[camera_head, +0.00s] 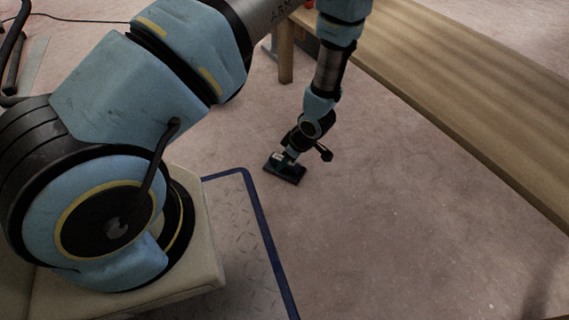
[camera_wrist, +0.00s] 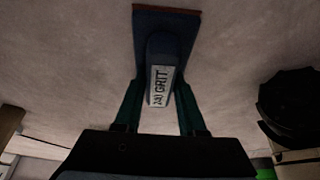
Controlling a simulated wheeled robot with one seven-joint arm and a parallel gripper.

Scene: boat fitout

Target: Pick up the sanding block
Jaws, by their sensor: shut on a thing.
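The sanding block (camera_wrist: 182,30) is dark blue with a reddish-brown edge and a raised grip bearing a white label that reads "GRIT". My gripper (camera_wrist: 159,100) is shut on the block's raised grip, with one green finger on each side of it in the wrist view. In the head view the block (camera_head: 285,174) shows small and dark below my gripper (camera_head: 289,157), over the pale floor near the blue-edged plate. I cannot tell from these frames whether the block touches the floor or hangs just above it.
A long wooden bench (camera_head: 455,85) runs along the right, with a leg (camera_head: 286,55) near the top middle. A blue-edged metal plate (camera_head: 262,215) lies at the lower left. Dark tubing (camera_head: 14,50) stands at the far left. The floor (camera_head: 400,220) right of the block is clear.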

